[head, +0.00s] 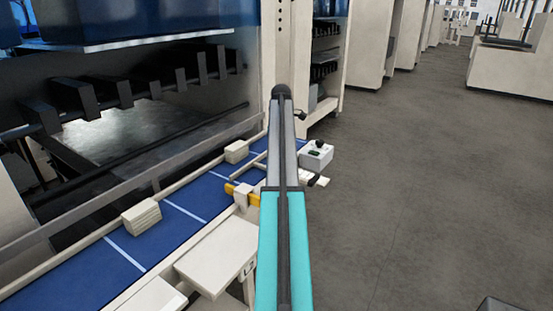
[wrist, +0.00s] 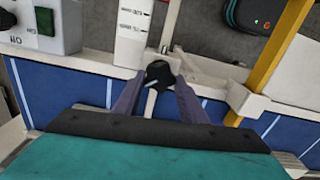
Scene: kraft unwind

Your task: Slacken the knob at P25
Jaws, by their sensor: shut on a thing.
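A black round knob (wrist: 160,75) with a pale pointer line sits at the cream rail's edge in the middle of the wrist view. My gripper (wrist: 159,84) has one grey-purple finger on each side of it and is shut on it. The fingers partly cover the knob's sides. I cannot read a P25 label. In the head view my arm hides the gripper and this knob.
A yellow bar (wrist: 272,60) in a cream bracket (wrist: 245,101) stands right.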

